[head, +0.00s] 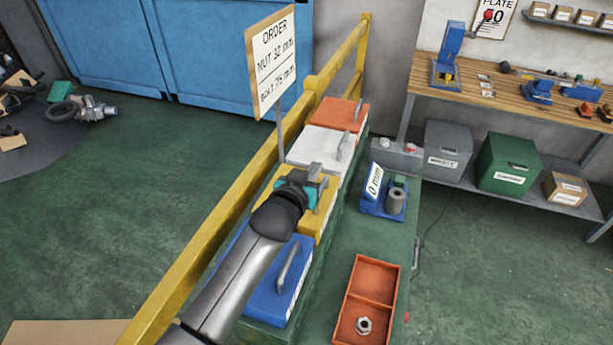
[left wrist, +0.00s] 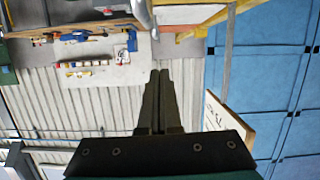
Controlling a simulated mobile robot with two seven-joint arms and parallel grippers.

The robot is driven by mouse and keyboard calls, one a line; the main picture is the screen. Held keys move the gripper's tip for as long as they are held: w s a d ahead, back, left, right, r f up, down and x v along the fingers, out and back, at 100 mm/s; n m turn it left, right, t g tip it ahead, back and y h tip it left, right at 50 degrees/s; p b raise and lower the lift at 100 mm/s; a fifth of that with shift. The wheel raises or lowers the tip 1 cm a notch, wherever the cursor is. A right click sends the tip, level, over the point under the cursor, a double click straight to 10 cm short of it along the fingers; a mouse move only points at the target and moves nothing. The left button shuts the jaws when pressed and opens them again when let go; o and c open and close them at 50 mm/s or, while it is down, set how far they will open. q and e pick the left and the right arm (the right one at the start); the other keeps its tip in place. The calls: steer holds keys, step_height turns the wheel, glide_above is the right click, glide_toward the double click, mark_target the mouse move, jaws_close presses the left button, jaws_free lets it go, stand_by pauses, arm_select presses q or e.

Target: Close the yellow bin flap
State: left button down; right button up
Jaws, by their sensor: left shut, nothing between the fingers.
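The yellow bin (head: 322,212) stands in a row of lidded bins, between the white and the blue one. Its flap looks lowered and roughly level with its neighbours, but my left arm and gripper cover much of it, so I cannot tell whether it is fully shut. A grey handle (head: 331,189) shows at its right side. My left gripper (head: 305,186) is over the yellow flap; whether it touches is unclear. In the left wrist view its fingers (left wrist: 160,74) are together and empty. My right gripper is in neither view.
The white bin (head: 322,146) and orange bin (head: 343,114) lie beyond; the blue bin (head: 268,285) is nearer. A yellow rail (head: 230,215) and order sign (head: 272,60) stand left. An orange tray (head: 375,280) holds a nut (head: 364,325); a blue fixture (head: 384,200) stands right.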

arm_select(q)
steer(key=s+a+r+p, duration=0.2)
steer(key=s+r, duration=0.3)
steer(key=s, duration=0.4)
steer(key=shift+s+a, duration=0.2)
steer(key=shift+a, duration=0.15)
